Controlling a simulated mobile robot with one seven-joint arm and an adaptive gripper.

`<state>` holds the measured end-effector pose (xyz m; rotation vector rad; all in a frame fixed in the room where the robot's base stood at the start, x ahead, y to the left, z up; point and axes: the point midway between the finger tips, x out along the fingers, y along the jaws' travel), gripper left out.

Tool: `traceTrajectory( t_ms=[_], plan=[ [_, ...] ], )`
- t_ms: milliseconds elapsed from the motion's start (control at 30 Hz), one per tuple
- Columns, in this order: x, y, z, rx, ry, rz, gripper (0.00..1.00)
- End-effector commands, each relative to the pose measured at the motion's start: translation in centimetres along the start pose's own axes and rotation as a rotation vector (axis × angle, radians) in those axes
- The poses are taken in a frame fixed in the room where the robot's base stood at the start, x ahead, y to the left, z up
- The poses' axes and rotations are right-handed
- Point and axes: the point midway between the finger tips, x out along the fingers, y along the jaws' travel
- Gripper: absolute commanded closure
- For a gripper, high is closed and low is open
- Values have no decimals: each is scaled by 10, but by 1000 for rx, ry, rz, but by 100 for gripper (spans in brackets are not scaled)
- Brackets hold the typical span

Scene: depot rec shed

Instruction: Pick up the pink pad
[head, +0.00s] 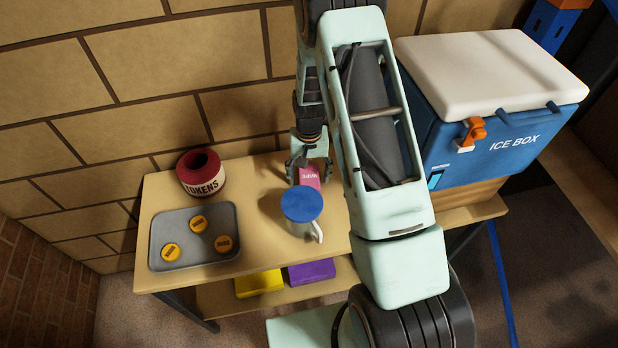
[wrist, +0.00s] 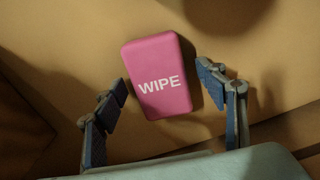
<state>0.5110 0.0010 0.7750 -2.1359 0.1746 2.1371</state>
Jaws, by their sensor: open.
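The pink pad (wrist: 157,77), marked "WIPE", lies flat on the wooden table. In the wrist view it sits between and slightly beyond the fingertips of my gripper (wrist: 168,90), which is open and empty, with a gap on each side. In the head view the pink pad (head: 309,176) shows partly below my gripper (head: 307,165), behind the blue-topped mug; part of the pad is hidden there.
A mug with a blue top (head: 302,204) stands just in front of the pad. A red tokens pot (head: 201,173) and a grey tray (head: 167,225) with yellow discs are to the left. A blue ice box (head: 490,150) stands right. Yellow (head: 259,283) and purple (head: 311,271) items lie below.

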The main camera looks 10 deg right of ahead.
Motion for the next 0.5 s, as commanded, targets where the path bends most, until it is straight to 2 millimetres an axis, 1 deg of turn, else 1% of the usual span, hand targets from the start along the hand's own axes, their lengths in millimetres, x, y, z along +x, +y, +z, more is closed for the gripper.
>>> traceTrajectory(
  t_ms=[267, 500],
  plan=[
    [2, 0, 0, 0, 0, 0, 36],
    [2, 0, 0, 0, 0, 0, 62]
  ],
)
